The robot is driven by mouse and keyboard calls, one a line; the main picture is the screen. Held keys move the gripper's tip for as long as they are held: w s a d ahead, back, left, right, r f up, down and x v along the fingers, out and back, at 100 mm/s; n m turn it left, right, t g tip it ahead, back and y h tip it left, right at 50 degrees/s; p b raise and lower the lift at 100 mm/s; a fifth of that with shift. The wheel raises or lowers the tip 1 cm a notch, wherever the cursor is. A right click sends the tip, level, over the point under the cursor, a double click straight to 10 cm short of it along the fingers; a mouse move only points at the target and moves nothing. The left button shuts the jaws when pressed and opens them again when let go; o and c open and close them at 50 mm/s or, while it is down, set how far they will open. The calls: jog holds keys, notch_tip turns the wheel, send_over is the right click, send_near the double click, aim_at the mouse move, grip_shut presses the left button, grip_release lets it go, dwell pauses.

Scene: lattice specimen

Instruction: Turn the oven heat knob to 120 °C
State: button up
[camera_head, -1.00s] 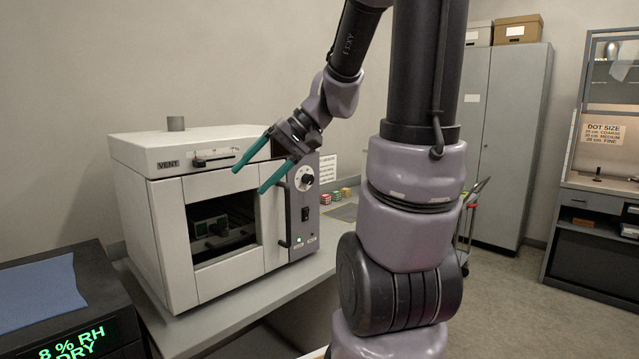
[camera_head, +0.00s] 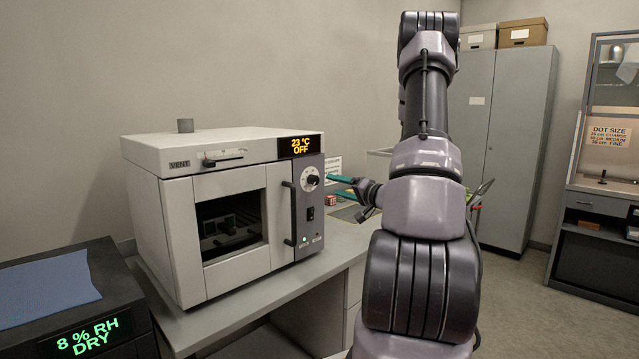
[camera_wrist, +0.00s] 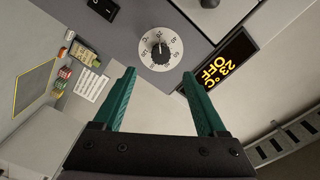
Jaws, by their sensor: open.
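The oven (camera_head: 232,262) is a light grey box with a window in its door, standing on a grey bench. Its heat knob (camera_head: 312,179) is black on a pale round dial, high on the dark control panel. In the wrist view the knob (camera_wrist: 160,49) lies ahead of the fingertips, with numbers around it. The oven display (camera_head: 300,146) reads 23 °C OFF; it also shows in the wrist view (camera_wrist: 219,67). My gripper (camera_head: 335,186) is open and empty, its green fingers pointing left at the panel. In the wrist view the fingers (camera_wrist: 160,82) stand apart, with the knob between and beyond them.
A vent slider (camera_head: 222,157) is on the oven's upper front. Small coloured blocks (camera_wrist: 63,75) lie on the bench. A dry box display (camera_head: 88,336) reads 8 % RH DRY.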

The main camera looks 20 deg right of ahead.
aim_at(316, 181)
jog(key=x, duration=0.9)
jog(key=shift+s, duration=0.1)
grip_shut()
